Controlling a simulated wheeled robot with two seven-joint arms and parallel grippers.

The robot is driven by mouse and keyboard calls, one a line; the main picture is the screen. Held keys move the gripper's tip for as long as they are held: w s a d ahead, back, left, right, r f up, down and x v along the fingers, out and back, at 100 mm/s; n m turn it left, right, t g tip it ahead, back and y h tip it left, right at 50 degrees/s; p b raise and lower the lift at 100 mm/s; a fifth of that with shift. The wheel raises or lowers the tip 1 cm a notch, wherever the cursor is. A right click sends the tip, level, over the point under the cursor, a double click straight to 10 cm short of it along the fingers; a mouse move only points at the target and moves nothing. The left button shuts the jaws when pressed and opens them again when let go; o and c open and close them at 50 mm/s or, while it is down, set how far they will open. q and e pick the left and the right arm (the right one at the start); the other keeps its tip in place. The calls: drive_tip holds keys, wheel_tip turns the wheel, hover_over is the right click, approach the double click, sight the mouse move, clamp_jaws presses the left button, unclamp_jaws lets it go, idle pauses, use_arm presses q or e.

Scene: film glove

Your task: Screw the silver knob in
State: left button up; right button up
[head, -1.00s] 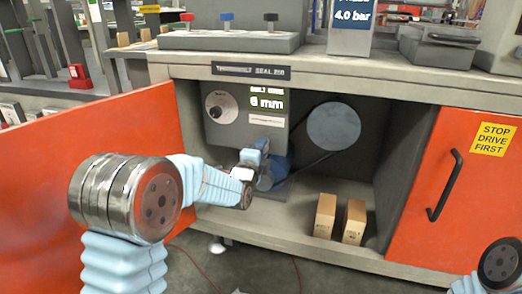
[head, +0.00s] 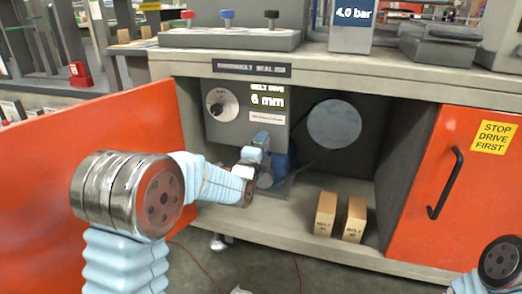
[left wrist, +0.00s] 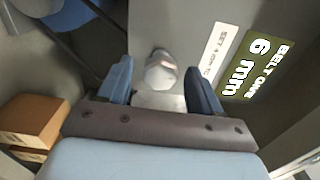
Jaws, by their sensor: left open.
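The silver knob (left wrist: 160,74) is a small rounded metal piece on the grey panel face in the left wrist view. It lies between the two blue fingers of my left gripper (head: 268,152), with a visible gap on each side. The left gripper is open, inside the cabinet below the grey belt-gauge box (head: 234,128). In the head view the gripper hides the silver knob. How deep the knob sits in the panel I cannot tell. Of my right arm only a joint shows at the lower right; its gripper is out of view.
The orange door (head: 95,140) stands open at left, beside my left arm. The closed right door (head: 470,190) has a black handle. A round pulley (head: 334,124) with a belt is to the right of the gripper. Two cardboard boxes (head: 325,214) stand on the cabinet floor.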

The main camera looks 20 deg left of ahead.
use_arm(q)
drive_tip(key=s+p, duration=0.1)
drive_tip(key=s, duration=1.2)
drive_tip(key=shift+s+a+p, duration=0.25)
drive_tip(key=shift+s+p, duration=0.1)
drive_tip(key=shift+s, duration=0.05)
